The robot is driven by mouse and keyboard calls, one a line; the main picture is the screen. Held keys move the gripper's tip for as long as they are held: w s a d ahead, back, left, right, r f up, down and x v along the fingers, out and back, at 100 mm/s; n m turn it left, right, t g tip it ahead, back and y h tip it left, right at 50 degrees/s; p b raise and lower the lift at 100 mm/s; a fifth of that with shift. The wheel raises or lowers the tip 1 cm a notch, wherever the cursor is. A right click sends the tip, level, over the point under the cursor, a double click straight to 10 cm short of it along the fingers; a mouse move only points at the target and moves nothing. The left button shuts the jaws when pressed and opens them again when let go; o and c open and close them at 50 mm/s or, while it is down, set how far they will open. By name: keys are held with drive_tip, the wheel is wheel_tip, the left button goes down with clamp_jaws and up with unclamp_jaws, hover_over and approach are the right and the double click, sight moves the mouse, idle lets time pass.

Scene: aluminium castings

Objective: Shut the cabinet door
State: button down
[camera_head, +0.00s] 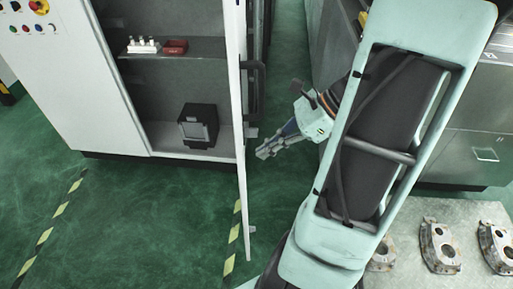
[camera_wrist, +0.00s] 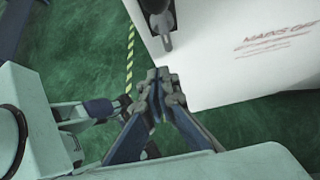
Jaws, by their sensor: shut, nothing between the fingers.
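The white cabinet (camera_head: 113,118) stands open at the left in the head view. Its door (camera_head: 241,190) is swung outward and shows almost edge-on. A dark handle (camera_head: 260,88) sits on the door's right-hand face. My gripper (camera_head: 262,153) is shut and empty, to the right of the door and below the handle. In the wrist view, the closed fingertips (camera_wrist: 160,84) are near the edge of the white door panel (camera_wrist: 250,60), just below the handle (camera_wrist: 160,22). I cannot tell whether they touch the door.
Inside the cabinet are a black box (camera_head: 198,126), a red tray (camera_head: 174,47) and small white parts (camera_head: 143,46) on a shelf. Metal castings (camera_head: 440,246) lie on a table at the lower right. Green floor with a yellow-black stripe (camera_head: 234,236) is clear in front of the cabinet.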

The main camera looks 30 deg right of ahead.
drive_tip(key=shift+w+a, duration=0.25)
drive_tip(key=shift+a, duration=0.4)
drive_tip(key=shift+w+a, duration=0.25)
drive_tip(key=shift+a, duration=0.35)
drive_tip(key=shift+a, duration=0.1)
